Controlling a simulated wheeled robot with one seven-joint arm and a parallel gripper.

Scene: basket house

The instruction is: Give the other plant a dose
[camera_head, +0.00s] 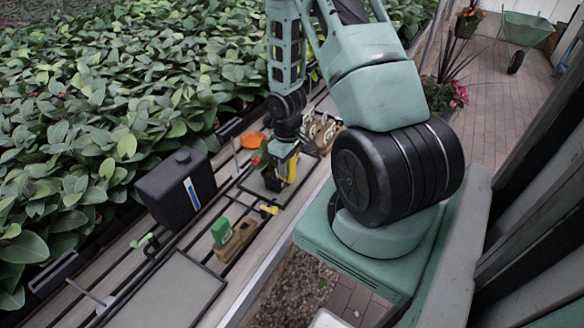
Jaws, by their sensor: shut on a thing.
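My gripper (284,152) points down over the slatted bench, small in the picture. It is shut on a yellow-and-dark thing (291,169), which I cannot identify; the jaws partly hide it. The held thing is over or on a dark-framed grey tray (258,183); I cannot tell whether it touches. A green block (220,231) stands in a wooden holder (238,240) nearer the front. A black canister (176,190) with a blue and white label stands left of my gripper. Which plant the task means is not clear from this view.
Dense foliage (95,95) lines the bench's far left side. An orange dish (252,140), a small yellow thing (269,209) and a wooden rack (322,131) sit near my gripper. A bare grey panel (170,295) lies at the front. A pink-flowered plant (441,96) stands beyond my arm.

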